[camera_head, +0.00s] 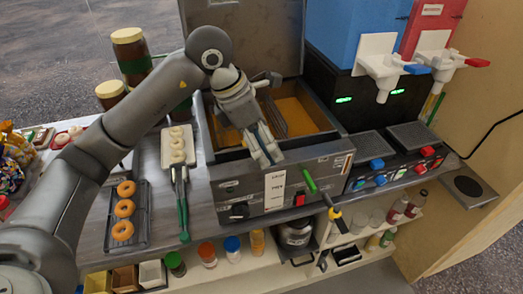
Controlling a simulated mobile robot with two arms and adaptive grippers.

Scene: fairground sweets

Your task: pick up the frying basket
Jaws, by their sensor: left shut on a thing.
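The fryer (325,165) is a grey metal box with an orange-yellow bath (305,112) and a raised back panel. The frying basket (273,115) shows only as a dark part inside the bath, mostly hidden behind my arm and gripper. My left gripper (266,155) points down at the front rim of the fryer. Its fingers are close together and shut on the basket, though the grip itself is hard to make out. My right gripper is not in view.
A rack of doughnuts (123,231) and a tray of pale rings (177,134) lie left of the fryer. Green-handled tongs (183,215) lie beside it. Slush dispensers (385,65) stand at the right.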

